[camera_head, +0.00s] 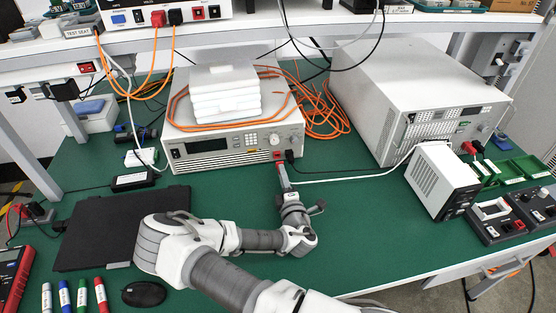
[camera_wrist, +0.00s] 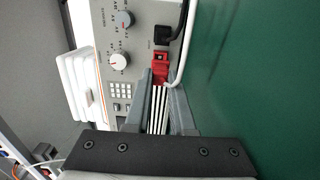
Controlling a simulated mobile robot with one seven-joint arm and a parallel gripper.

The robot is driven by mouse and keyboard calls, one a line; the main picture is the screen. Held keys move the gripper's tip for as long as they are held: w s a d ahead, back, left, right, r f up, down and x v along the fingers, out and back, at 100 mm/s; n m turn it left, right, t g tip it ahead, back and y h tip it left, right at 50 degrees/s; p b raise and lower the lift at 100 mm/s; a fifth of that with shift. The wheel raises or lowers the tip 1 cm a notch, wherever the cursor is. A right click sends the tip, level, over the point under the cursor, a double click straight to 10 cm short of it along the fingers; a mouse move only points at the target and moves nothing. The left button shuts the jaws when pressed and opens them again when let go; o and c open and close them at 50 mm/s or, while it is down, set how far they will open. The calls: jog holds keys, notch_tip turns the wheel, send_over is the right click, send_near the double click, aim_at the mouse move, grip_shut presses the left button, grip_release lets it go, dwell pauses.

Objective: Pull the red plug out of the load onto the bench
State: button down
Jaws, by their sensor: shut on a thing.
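The load is the grey bench instrument (camera_head: 225,150) in the middle of the bench, with knobs, a keypad and a display on its front. Its front panel (camera_wrist: 120,45) also fills the upper middle of the wrist view. The red plug (camera_wrist: 160,68) is at the panel's lower edge, beside a black plug (camera_wrist: 168,34). My gripper (camera_wrist: 160,84) is shut on the red plug, with a finger on each side of it. In the head view my gripper (camera_head: 282,174) reaches the panel's lower right corner. How deep the plug sits is hidden.
A white cable (camera_wrist: 184,52) passes close beside my fingers. White blocks (camera_head: 225,95) and orange cables (camera_head: 318,110) lie on and behind the load. A large grey unit (camera_head: 400,95) and a small white box (camera_head: 440,180) stand right.

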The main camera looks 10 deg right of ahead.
jog(key=shift+s, duration=2)
jog(key=shift+f, duration=0.25)
jog(key=c, duration=0.7)
grip_release()
jog(key=shift+s, duration=0.15)
